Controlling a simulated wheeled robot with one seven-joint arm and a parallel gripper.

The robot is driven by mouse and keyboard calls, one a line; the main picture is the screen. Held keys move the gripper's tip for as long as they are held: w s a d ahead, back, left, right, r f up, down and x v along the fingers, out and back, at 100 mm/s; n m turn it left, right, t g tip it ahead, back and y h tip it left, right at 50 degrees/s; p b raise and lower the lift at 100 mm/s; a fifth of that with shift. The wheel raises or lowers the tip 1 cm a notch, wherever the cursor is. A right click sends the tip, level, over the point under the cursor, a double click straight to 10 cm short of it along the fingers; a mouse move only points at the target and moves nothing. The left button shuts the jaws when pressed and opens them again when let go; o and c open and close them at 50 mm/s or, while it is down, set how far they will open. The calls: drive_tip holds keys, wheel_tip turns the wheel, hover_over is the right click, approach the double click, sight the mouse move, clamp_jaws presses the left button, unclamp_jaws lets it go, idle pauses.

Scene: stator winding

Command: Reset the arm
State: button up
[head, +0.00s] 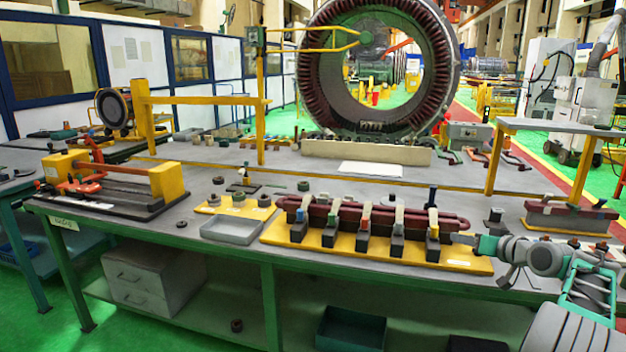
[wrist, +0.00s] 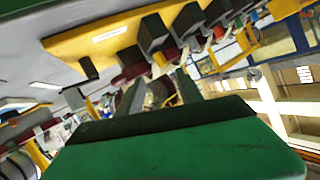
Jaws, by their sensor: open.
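My gripper (head: 466,240) is at the right end of the yellow fixture board (head: 468,264) in the head view, low over the front of the workbench. Its fingers point left towards the dark clamp blocks. In the wrist view my gripper (wrist: 158,92) is open, with its two fingers apart and nothing held between them. The green gripper body fills the lower part of that view. A dark red coil (head: 345,212) lies along the board under several clamps. I cannot tell whether the fingertips touch the last block.
The grey workbench (head: 240,185) holds a shallow grey tray (head: 232,230) left of the board and a yellow and red clamping device (head: 115,180) at far left. A second coil stand (head: 570,216) sits at the right. A large stator ring (head: 318,75) stands behind.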

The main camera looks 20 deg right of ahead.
drive_tip(key=w+a+r+n+g+p, duration=0.1)
drive_tip(key=w+a, duration=0.1)
drive_tip(key=a, duration=0.5)
drive_tip(key=w+a+r+g+p, duration=0.1)
drive_tip(key=w+a+r+g, duration=0.1)
drive_tip(key=a, duration=0.6)
drive_tip(key=s+a+n+g+y+p, duration=0.15)
drive_tip(key=s+a, duration=0.25)
drive_tip(key=a, duration=1.1)
drive_tip(key=s+a+f+g+p, duration=0.2)
drive_tip(key=s+a+g+p, duration=0.15)
drive_tip(key=s+a, duration=0.7)
drive_tip(key=s+a+f+g+h, duration=0.1)
drive_tip(key=s+a+f, duration=0.1)
drive_tip(key=s, duration=0.5)
drive_tip(key=s+a+f+g+h, duration=0.1)
drive_tip(key=s+a+f, duration=0.2)
drive_tip(key=s, duration=0.4)
drive_tip(key=shift+s+n+g+p, duration=0.35)
drive_tip(key=shift+n+g+p, duration=0.05)
drive_tip(key=shift+n+p, duration=0.05)
drive_tip(key=shift+c, duration=0.2)
